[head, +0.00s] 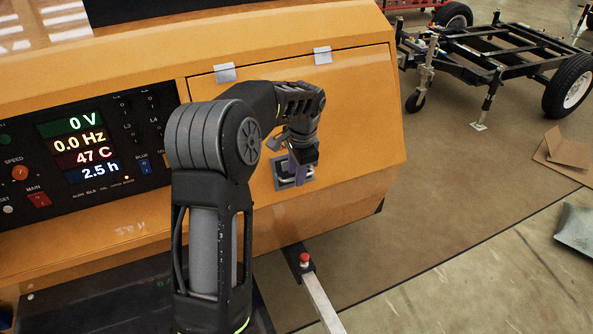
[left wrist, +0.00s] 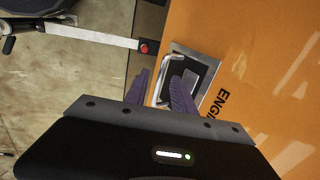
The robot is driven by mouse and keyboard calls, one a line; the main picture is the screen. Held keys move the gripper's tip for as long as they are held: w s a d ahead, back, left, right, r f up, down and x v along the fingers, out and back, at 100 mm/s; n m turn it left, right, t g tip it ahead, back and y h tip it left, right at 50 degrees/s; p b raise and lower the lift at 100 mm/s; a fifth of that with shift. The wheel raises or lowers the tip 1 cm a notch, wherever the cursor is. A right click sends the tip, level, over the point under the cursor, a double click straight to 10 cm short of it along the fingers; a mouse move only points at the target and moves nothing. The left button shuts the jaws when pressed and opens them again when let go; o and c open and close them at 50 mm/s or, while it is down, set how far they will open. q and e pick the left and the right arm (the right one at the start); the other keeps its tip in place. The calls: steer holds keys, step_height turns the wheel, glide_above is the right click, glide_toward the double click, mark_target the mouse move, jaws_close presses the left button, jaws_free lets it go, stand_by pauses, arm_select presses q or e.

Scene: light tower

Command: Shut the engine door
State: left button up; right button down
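The engine door (head: 355,115) is an orange panel on the orange machine, hung from two silver hinges along its top edge. It looks about flush with the body; any small gap is hard to tell. A metal latch (head: 283,178) sits low on the door, partly hidden by my left gripper (head: 300,172). In the left wrist view the latch (left wrist: 208,62) is a silver frame with a dark recess, beside the letters "ENGI". My left gripper's two purple fingers (left wrist: 160,95) stand apart at the latch, one overlapping its recess. Contact cannot be told. My right gripper is out of view.
A control panel (head: 95,150) with lit readouts is left of the door. A pale bar with a red knob (head: 304,259) sticks out below the door. A black trailer frame (head: 490,50) stands at the upper right. The floor right of the machine is mostly clear.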

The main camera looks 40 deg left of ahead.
arm_select(q)
steer(key=shift+c, duration=0.4)
jaws_close()
stand_by(1.0)
